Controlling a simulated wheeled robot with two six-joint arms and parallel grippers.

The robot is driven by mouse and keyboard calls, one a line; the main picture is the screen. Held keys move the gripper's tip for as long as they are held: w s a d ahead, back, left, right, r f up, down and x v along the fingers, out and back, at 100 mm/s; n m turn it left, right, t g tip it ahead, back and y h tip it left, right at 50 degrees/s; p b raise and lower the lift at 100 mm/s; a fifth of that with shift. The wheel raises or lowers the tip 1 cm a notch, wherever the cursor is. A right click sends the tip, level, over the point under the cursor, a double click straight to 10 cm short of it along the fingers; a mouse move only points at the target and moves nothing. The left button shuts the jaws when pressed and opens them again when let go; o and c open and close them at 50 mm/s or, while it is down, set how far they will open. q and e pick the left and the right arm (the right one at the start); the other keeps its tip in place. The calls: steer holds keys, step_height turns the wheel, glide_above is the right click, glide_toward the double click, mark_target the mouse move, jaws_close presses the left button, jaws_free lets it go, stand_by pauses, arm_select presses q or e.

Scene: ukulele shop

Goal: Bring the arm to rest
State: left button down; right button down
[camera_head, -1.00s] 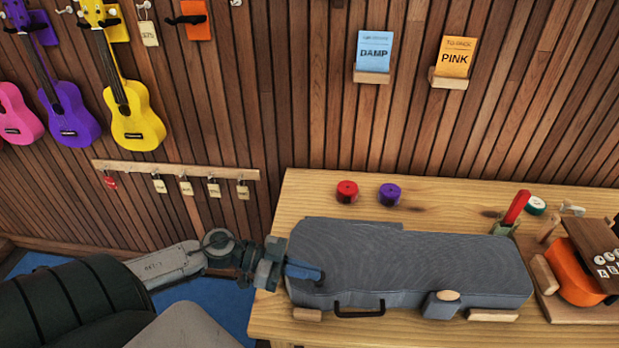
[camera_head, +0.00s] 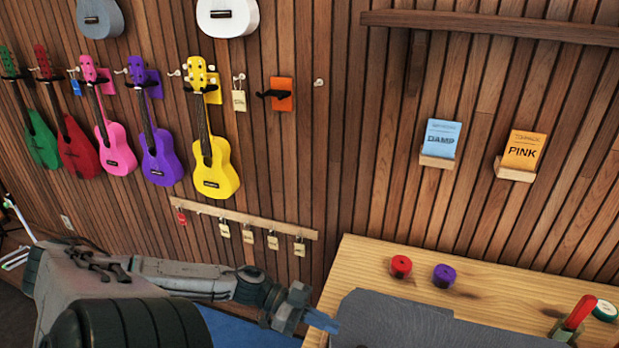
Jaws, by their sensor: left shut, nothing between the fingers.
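My left arm comes in from the lower left. My left gripper (camera_head: 318,320) is shut and empty, its blue fingertips pointing right at the left edge of the wooden table (camera_head: 480,278). A grey case (camera_head: 400,325) lies on the table just right of the fingertips; its lower part is cut off by the frame. From this angle I cannot tell whether the fingertips touch the case. My right gripper is not in view.
A red roll (camera_head: 401,266), a purple roll (camera_head: 444,275) and a red-handled tool (camera_head: 578,315) are on the table. Ukuleles, such as the yellow one (camera_head: 215,172), hang on the wall. A tag rail (camera_head: 250,219) is above my forearm.

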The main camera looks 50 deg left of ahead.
arm_select(q)
steer(key=p+v, duration=0.2)
steer(key=v, duration=0.2)
steer(key=shift+s+d, duration=0.1)
steer(key=shift+d, duration=0.05)
